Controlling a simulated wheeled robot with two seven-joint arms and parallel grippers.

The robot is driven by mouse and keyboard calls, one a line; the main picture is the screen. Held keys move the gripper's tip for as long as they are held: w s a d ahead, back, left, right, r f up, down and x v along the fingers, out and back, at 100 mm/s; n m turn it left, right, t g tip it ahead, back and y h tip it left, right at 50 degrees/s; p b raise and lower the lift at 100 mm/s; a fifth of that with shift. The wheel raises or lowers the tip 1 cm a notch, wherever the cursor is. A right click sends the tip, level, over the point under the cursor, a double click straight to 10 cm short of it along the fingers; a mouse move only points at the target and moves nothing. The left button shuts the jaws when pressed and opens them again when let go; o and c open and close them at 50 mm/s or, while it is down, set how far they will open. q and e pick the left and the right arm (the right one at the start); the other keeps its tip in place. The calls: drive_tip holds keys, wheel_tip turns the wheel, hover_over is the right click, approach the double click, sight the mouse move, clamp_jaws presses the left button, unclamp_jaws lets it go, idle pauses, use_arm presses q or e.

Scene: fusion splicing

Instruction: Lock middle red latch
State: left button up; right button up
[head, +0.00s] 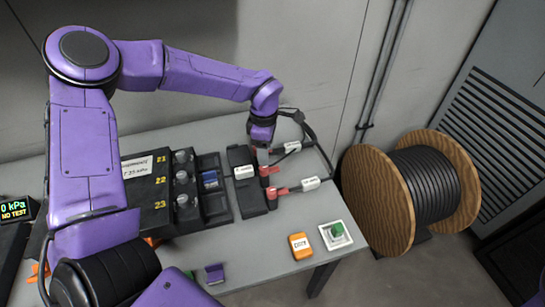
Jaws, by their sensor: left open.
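A dark splicing unit (244,187) with a white label stands on the grey table, with red latches along its right side. The middle red latch (269,171) sits just below my left gripper's fingertips. A lower red latch (279,191) and an upper red piece (276,152) lie beside white-labelled cable connectors. My left gripper (263,156) points down over the latch row, open. Whether it touches the middle latch cannot be told. The gripper partly hides the upper end of the row. My right gripper is out of view.
A black box (158,200) with knobs numbered 21 to 23 stands left of the unit. An orange tag (300,246) and a green button box (336,235) lie near the table's front right. A cable drum (395,200) stands on the floor at right.

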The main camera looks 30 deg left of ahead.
sight(264, 167)
use_arm(q)
drive_tip(key=f, duration=0.6)
drive_tip(key=shift+s+a+f+p, duration=0.1)
drive_tip(key=shift+s+f+p, duration=0.1)
drive_tip(key=shift+p, duration=0.15)
drive_tip(key=shift+s+r, duration=0.15)
drive_tip(key=shift+s, duration=0.05)
drive_tip(key=shift+c, duration=1.3)
drive_tip(key=shift+s+r, duration=0.15)
drive_tip(key=shift+s, duration=0.1)
clamp_jaws()
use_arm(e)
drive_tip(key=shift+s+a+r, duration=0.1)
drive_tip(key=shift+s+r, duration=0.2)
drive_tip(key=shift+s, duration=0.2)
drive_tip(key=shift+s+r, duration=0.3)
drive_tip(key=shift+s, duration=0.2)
